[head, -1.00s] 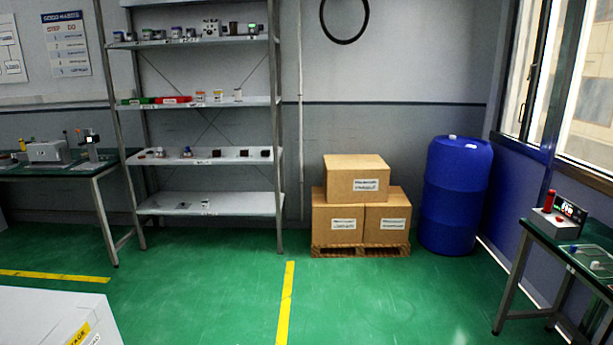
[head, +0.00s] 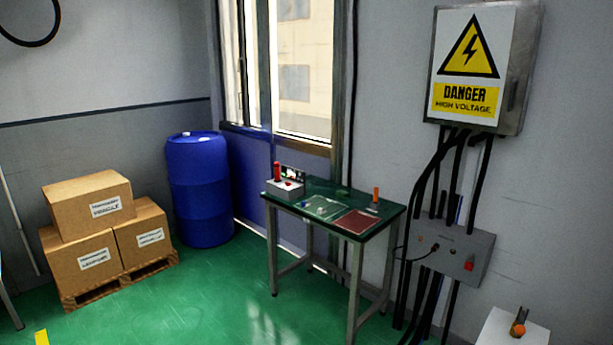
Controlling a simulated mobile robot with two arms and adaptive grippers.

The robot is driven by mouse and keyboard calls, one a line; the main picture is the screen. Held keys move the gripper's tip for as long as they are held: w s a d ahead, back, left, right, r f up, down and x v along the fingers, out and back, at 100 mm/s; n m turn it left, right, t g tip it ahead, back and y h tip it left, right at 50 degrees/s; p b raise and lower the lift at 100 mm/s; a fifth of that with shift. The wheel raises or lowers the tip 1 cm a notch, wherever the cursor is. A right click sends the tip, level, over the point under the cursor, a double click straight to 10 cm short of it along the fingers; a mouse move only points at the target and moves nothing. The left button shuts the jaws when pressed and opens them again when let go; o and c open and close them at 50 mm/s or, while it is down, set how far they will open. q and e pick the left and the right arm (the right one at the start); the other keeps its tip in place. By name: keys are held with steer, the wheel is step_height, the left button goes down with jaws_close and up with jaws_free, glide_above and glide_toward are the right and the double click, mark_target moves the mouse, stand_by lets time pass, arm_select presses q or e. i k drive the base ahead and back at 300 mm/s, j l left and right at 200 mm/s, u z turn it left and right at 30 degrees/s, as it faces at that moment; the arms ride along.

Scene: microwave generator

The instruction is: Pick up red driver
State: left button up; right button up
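No object in the head view can be told for certain as the red driver; things on the table are small. A red upright cylinder (head: 277,171) stands on or at a small grey box (head: 285,188) at the left end of a green-topped table (head: 332,192). An orange-red upright piece (head: 376,194) stands near the table's right end. A dark red flat mat or tray (head: 356,222) lies at its front right. Neither of my grippers is in view.
A blue barrel (head: 201,190) and cardboard boxes (head: 88,205) on a pallet stand at left. A high-voltage cabinet (head: 472,65) with black cables and a grey switch box (head: 450,250) are at right. A white surface (head: 500,335) sits at lower right. Green floor before the table is clear.

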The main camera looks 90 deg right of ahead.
mark_target(277, 163)
steer(key=z, duration=1.85)
